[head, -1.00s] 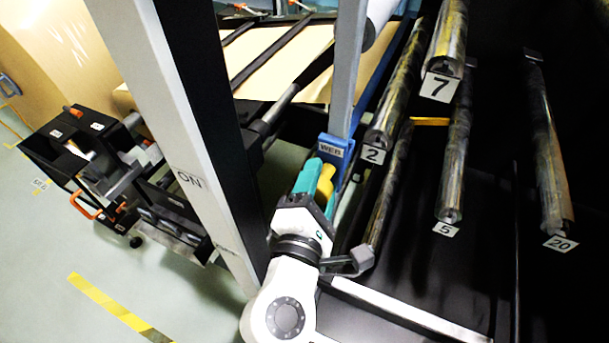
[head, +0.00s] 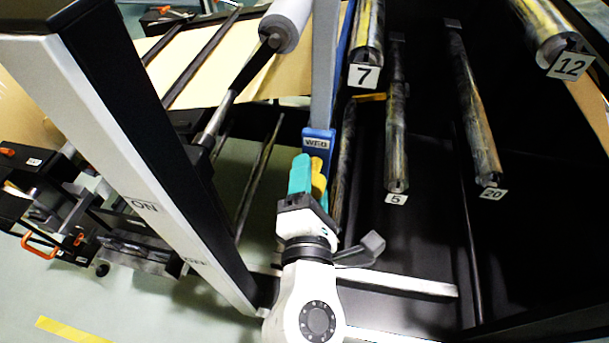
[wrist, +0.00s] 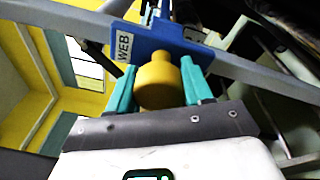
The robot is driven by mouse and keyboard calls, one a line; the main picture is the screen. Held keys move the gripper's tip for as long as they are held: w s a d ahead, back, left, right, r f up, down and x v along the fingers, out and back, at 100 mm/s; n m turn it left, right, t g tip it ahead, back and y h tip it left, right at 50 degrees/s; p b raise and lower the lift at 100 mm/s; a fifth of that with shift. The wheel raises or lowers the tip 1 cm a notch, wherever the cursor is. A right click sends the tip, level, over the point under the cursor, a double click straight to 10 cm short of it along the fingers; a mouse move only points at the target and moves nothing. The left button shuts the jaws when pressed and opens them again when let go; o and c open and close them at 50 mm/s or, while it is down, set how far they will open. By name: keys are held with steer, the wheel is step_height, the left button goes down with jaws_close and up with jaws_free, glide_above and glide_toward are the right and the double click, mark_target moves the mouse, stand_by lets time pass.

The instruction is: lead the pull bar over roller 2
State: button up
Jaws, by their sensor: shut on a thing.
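My gripper (head: 309,172) has teal fingers, shut on the yellow knob (wrist: 157,80) of a blue block marked WEB (head: 318,142). The block also shows in the wrist view (wrist: 150,45), fixed on a long grey bar (wrist: 75,15), which I take as the pull bar. In the head view this grey bar (head: 325,60) runs up from the block. Roller 2's number plate does not show now; it seems hidden behind the block and bar. I cannot tell whether the bar is above or beside roller 2.
Roller 7 (head: 369,30), roller 5 (head: 397,130), roller 20 (head: 473,110) and roller 12 (head: 545,30) stand to the right. A grey and black post (head: 150,190) is close on the left. Brown paper (head: 230,60) lies behind it.

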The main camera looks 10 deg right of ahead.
steer(key=shift+s+d+f+b, duration=0.25)
steer(key=shift+d+f, duration=0.2)
steer(key=shift+d, duration=0.2)
steer(key=shift+s+d+f+b, duration=0.25)
steer(key=shift+d+f, duration=0.15)
steer(key=shift+d, duration=0.2)
steer(key=shift+s+d+f+b, duration=0.25)
steer(key=shift+d+f, duration=0.2)
steer(key=shift+d, duration=0.2)
step_height(320, 180, down, 9)
steer(key=b, duration=0.8)
steer(key=shift+f, duration=0.15)
